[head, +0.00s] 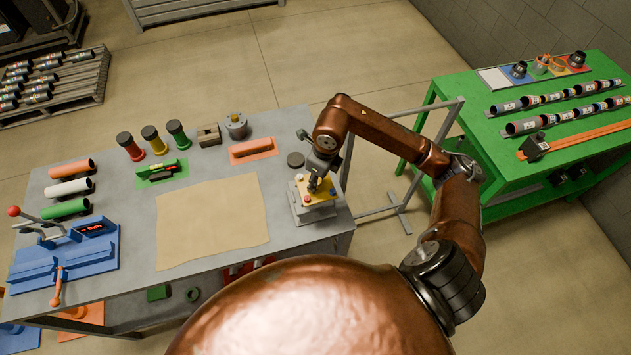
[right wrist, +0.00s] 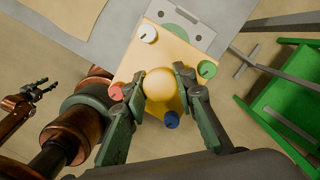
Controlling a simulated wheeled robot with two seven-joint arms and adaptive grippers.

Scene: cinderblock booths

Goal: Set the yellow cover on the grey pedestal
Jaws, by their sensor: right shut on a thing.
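The yellow cover (head: 325,197) is a square plate with a round yellow knob (right wrist: 160,86) in its middle and white, green, red and blue corner knobs. My right gripper (head: 313,184) is shut on the round knob, one finger on each side in the right wrist view (right wrist: 161,88). The grey pedestal (head: 317,213) stands at the table's right front corner, with the cover over it. Part of its top (right wrist: 190,22) shows past the cover's edge; whether they touch is unclear. My left gripper (right wrist: 42,88) is small, at the left of the right wrist view, and looks open and empty.
The grey table (head: 110,170) bears a tan mat (head: 212,222), a blue fixture (head: 65,262), coloured tubes and several cylinders. A metal frame (head: 400,160) and a green table (head: 490,150) stand to the right.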

